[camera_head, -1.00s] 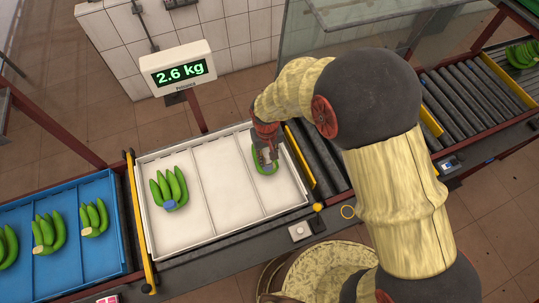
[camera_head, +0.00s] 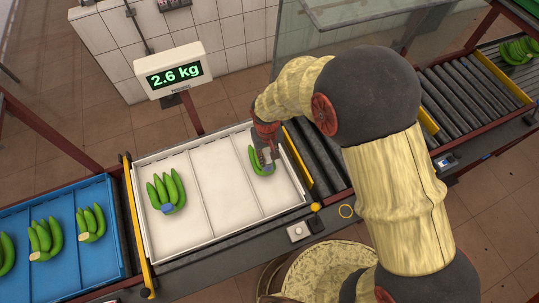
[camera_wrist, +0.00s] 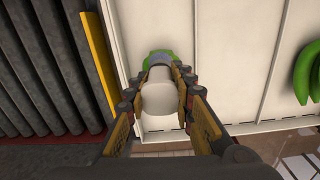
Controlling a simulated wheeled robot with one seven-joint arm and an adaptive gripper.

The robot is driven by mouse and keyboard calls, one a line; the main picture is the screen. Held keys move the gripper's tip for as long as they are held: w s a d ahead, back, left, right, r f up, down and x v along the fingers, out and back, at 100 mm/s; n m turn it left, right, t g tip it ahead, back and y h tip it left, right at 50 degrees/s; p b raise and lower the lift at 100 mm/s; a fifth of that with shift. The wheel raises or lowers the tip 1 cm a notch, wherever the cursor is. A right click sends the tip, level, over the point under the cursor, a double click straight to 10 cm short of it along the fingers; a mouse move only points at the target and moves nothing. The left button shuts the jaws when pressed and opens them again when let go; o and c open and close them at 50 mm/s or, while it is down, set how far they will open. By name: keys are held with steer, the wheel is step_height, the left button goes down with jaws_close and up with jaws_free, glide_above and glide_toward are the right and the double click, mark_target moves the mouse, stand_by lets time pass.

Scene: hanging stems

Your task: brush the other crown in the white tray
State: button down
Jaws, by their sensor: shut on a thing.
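The white tray (camera_head: 222,222) holds two green banana hands. The left hand (camera_head: 172,190) has a blue crown facing the near side. The other hand (camera_head: 254,158) lies in the right compartment, partly hidden by my gripper (camera_head: 268,160). My gripper is over its crown end, shut on a pale, rounded tool, probably the brush (camera_wrist: 158,98). In the wrist view, the tool's far end reaches a bluish patch in front of the green fruit (camera_wrist: 152,57). I cannot tell whether the patch is bristles or coated crown, nor whether they touch.
A blue tray (camera_head: 108,234) with several banana hands with pale crowns stands at the left. A scale display (camera_head: 175,73) reading 2.6 kg stands behind the white tray. Rollers (camera_head: 325,160) run to the right. The white tray's middle compartment is empty.

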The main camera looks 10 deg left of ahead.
steer(key=shift+s+a, duration=0.3)
steer(key=shift+a, duration=0.25)
steer(key=shift+w+d, duration=0.3)
steer(key=shift+d, duration=0.2)
steer(key=shift+w+d, duration=0.25)
steer(key=shift+d, duration=0.25)
steer(key=shift+s+a, duration=0.1)
steer(key=shift+a, duration=0.05)
steer(key=shift+s+a, duration=0.4)
steer(key=shift+a, duration=0.45)
steer(key=shift+d, duration=0.1)
stand_by(0.4)
